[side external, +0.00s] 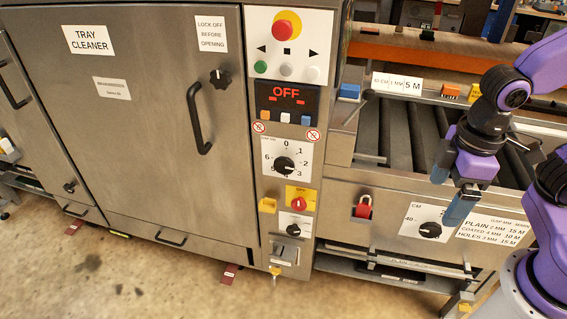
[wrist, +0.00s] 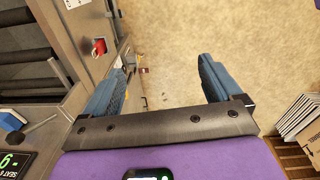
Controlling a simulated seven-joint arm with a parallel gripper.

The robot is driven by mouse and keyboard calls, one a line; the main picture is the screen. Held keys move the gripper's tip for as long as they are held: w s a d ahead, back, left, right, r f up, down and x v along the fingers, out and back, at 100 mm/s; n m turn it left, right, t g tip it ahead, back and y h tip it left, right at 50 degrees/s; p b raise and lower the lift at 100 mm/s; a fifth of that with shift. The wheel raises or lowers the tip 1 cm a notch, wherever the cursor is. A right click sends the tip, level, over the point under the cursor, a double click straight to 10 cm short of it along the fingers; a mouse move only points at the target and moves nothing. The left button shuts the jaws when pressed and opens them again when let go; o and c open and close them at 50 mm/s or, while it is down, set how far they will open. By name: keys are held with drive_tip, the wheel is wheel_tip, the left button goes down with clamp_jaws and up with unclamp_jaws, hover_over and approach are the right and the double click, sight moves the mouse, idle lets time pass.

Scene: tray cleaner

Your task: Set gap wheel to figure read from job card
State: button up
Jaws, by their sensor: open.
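The dial with figures 0 to 6 (side external: 285,163), apparently the gap wheel, is on the control column. Its small heading is blurred, and its black knob's exact setting is unclear. A white card (side external: 397,83) by the rollers seems to read 40 CM, 1 MM, 5 M; the middle figure is doubtful. A printed table (side external: 493,230) on the right-hand front panel lists PLAIN, COATED and HOLES with MM and M figures. My gripper (side external: 451,188) is open and empty, right of the gap wheel and in front of the roller section. In the wrist view its blue fingers (wrist: 165,72) are apart.
A CM dial (side external: 430,230) is below my gripper, with a red padlock (side external: 363,207) to its left. The display (side external: 287,97) reads OFF. A yellow-plated red switch (side external: 299,203) is under the gap wheel. Bare floor (wrist: 185,30) shows between my fingers.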

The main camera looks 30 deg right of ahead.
drive_tip(key=w+a+m+t+h, duration=0.1)
drive_tip(key=w+a+m, duration=0.4)
drive_tip(key=w, duration=0.5)
drive_tip(key=w+a+m+t, duration=0.1)
drive_tip(key=w+a+m, duration=0.35)
drive_tip(key=w, duration=0.45)
drive_tip(key=m+h, duration=0.2)
drive_tip(key=m, duration=0.8)
hover_over(283, 160)
drive_tip(key=s+a, duration=0.4)
wheel_tip(283, 160, down, 5)
drive_tip(key=shift+t, duration=0.3)
drive_tip(key=x, duration=1.6)
drive_tip(key=shift+s+d+f, duration=0.1)
drive_tip(key=shift+d+f, duration=0.15)
drive_tip(key=shift+h, duration=0.3)
drive_tip(key=c, duration=1)
